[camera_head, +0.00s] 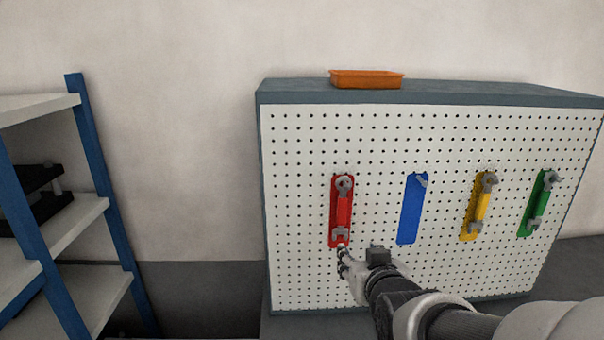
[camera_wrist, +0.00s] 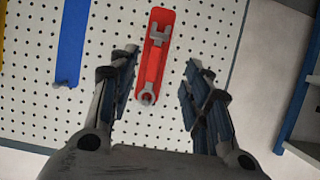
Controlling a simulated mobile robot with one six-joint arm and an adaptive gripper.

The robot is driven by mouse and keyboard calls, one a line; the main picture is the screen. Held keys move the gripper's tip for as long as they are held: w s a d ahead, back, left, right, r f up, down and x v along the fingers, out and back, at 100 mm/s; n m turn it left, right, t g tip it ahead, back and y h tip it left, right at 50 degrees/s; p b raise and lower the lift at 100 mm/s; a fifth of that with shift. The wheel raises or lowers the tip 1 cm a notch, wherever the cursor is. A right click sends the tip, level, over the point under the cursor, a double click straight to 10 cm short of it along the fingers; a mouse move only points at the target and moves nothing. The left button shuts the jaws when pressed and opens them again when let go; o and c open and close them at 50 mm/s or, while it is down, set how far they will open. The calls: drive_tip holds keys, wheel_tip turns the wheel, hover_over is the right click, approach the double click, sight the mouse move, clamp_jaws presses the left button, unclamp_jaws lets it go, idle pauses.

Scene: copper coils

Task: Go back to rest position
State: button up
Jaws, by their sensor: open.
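My gripper (camera_head: 345,262) is in front of the white pegboard, just below the lower end of the red panel (camera_head: 334,205). In the wrist view my gripper (camera_wrist: 161,75) is open, its two fingers apart on either side of the red panel (camera_wrist: 164,18). A grey-ended wrench (camera_head: 342,186) hangs on the red panel and also shows in the wrist view (camera_wrist: 148,97). Nothing shows held between the fingers. Whether the fingertips touch the board cannot be told.
An orange tray (camera_head: 366,80) sits on top. A blue-posted shelf (camera_head: 92,150) stands left, with free floor between.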

drive_tip(key=s+f+g, duration=0.2)
drive_tip(key=s+g, duration=0.2)
drive_tip(key=s, duration=0.9)
drive_tip(key=s+f+g, duration=0.3)
drive_tip(key=s+g, duration=0.1)
drive_tip(key=s, duration=1)
drive_tip(key=shift+g+b, duration=0.3)
drive_tip(key=shift+b, duration=0.15)
